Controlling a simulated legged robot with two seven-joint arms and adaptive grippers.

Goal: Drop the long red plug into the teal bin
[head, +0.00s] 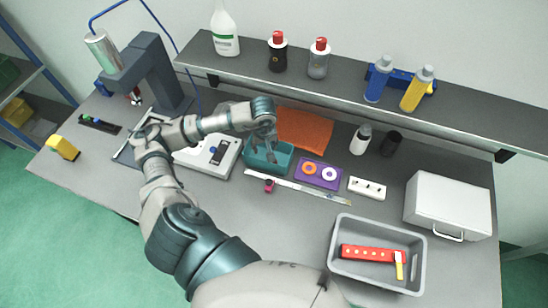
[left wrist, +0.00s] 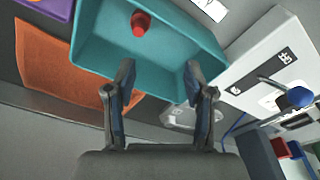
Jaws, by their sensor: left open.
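The teal bin (head: 264,168) stands at the middle of the bench, below the shelf. In the left wrist view the bin (left wrist: 95,45) fills the upper middle. The red plug (left wrist: 140,23) shows within the bin's outline there, apart from my fingers; its round end faces the camera. I cannot tell whether it rests on the bin floor. My left gripper (head: 264,137) is above the bin. In the left wrist view its fingers (left wrist: 158,70) are spread with nothing between them. The plug cannot be made out in the head view. My right gripper is not in view.
An orange cloth (head: 304,128) lies behind the bin, and a purple tray (head: 318,173) with two rings is to its right. A white device (head: 205,158) stands on its left. A steel ruler (head: 305,189) lies in front. A grey tray (head: 378,278) sits at front right.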

